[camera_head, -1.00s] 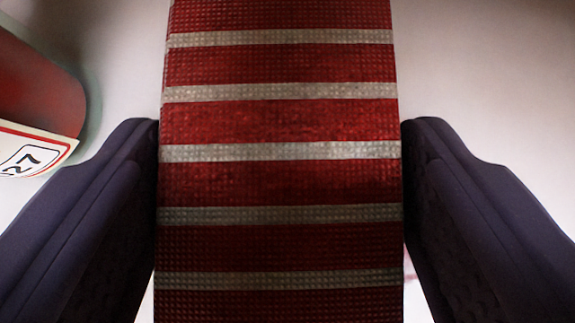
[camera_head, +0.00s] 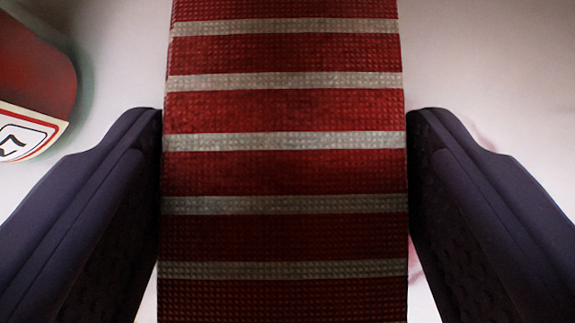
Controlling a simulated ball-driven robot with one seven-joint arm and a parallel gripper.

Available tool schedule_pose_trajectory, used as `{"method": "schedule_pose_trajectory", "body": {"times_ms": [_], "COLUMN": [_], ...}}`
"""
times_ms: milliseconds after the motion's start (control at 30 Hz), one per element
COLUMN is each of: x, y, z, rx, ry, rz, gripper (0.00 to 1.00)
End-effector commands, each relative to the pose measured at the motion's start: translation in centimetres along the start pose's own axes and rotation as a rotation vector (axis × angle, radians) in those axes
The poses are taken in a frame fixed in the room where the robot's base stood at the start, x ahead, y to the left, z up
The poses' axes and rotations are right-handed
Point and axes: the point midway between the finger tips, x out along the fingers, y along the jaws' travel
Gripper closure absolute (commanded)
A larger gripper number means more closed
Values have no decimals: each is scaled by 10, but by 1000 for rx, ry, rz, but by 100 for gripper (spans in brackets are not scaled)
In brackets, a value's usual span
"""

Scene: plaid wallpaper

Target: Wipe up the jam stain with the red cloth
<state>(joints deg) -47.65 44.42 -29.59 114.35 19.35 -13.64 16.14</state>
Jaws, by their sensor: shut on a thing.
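The red cloth (camera_head: 285,110) with pale grey stripes fills the middle of the view, running from the top edge to the bottom edge. My gripper (camera_head: 285,120) is shut on it, with one dark finger against each side. A faint pink patch, which may be the jam stain (camera_head: 416,275), shows on the white surface between the cloth and the right finger. A fainter pink trace shows just past the right finger's tip. The rest of any stain is hidden behind the cloth and fingers.
A red cylindrical object (camera_head: 38,70) with a white, red-edged label stands at the upper left, cut off by the picture edge and near the left finger. The white surface (camera_head: 490,70) at the upper right is clear.

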Motion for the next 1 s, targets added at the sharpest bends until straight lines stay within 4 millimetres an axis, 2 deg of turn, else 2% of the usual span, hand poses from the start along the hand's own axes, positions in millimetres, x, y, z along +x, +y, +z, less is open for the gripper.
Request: {"method": "schedule_pose_trajectory", "body": {"times_ms": [667, 1000], "x": [8, 3], "y": [1, 26], "z": [8, 13], "rx": [0, 4], "ry": [0, 0], "rz": [0, 1], "gripper": [61, 61]}}
